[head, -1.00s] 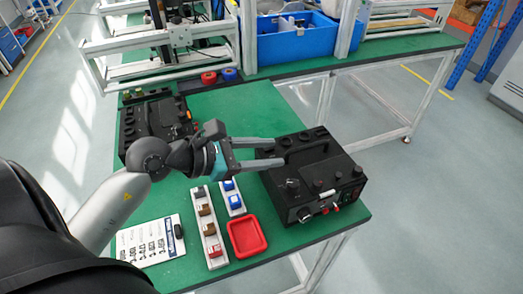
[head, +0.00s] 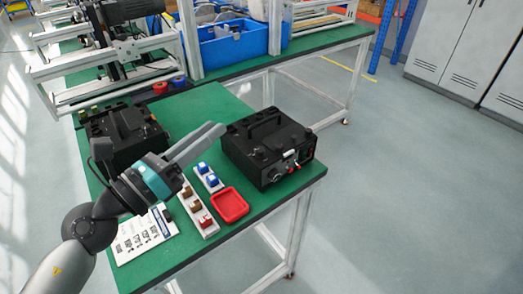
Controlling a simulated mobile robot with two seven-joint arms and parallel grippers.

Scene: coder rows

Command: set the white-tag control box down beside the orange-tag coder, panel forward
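The white-tag control box (head: 266,146) is a black case with a top handle. It rests on the green table near its right edge, with its knobs, white tag and red parts on the side toward the front right. The orange-tag coder (head: 122,138) is a similar black case at the table's left, partly hidden behind my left gripper. My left gripper (head: 216,128) is just left of the white-tag box, above the table, with nothing seen between its fingers. The fingers nearly overlap from this angle but look open. My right gripper is not in view.
A red tray (head: 229,205), white strips with brown, red and blue blocks (head: 198,208) and a printed sheet (head: 145,235) lie at the front. A blue bin (head: 235,45) stands on the rear bench. Green tabletop (head: 205,103) is clear between the boxes.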

